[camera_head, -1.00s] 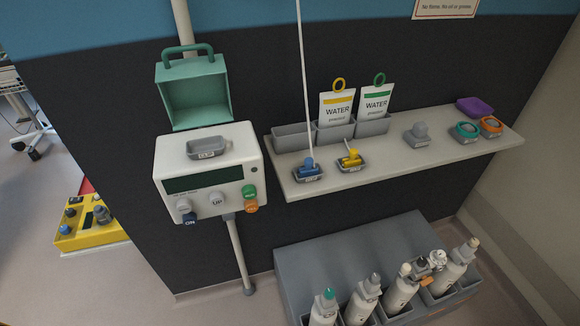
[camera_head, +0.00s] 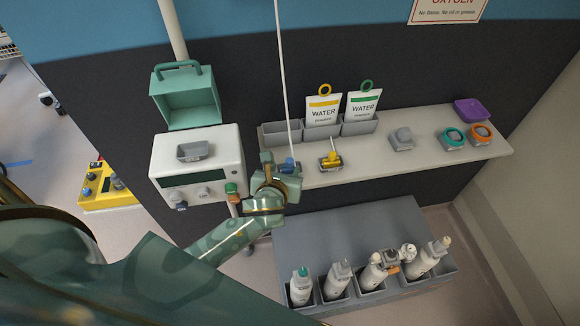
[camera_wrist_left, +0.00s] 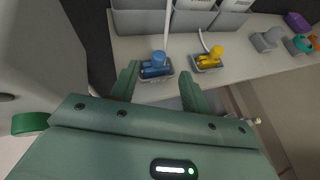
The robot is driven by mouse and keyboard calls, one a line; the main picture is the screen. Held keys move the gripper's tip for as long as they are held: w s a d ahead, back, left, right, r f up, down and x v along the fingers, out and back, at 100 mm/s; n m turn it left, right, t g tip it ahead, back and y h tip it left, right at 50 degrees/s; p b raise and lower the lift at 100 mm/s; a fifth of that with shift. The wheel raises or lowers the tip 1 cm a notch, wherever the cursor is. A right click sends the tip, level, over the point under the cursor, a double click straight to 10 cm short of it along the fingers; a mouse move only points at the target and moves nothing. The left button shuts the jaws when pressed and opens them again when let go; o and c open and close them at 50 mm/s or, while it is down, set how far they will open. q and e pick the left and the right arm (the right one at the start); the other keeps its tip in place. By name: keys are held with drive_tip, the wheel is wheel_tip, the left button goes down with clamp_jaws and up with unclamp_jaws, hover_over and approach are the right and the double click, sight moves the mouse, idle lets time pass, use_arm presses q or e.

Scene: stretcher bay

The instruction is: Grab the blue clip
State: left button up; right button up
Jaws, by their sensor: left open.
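The blue clip (camera_wrist_left: 157,65) sits in a small grey tray on the shelf, with a thin white line rising from it. In the head view the blue clip (camera_head: 288,163) is partly hidden behind my left gripper (camera_head: 268,168). In the left wrist view my left gripper (camera_wrist_left: 160,85) is open, its two green fingers apart, pointing at the shelf. The blue clip lies between and a little beyond the fingertips, not gripped. My right gripper is not in view.
A yellow clip (camera_head: 331,158) in its own tray stands just right of the blue one. Bins with WATER bags (camera_head: 322,112) are behind. The white device (camera_head: 222,148) is to the left. Bottles (camera_head: 338,277) stand in a grey rack below.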

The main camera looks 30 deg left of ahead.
sight(289, 161)
use_arm(q)
drive_tip(key=b+x, duration=0.1)
drive_tip(key=x, duration=0.7)
drive_tip(key=shift+w+f, duration=0.2)
drive_tip(key=shift+f, duration=0.05)
drive_tip(key=shift+s, duration=0.15)
drive_tip(key=shift+c, duration=1.3)
clamp_jaws()
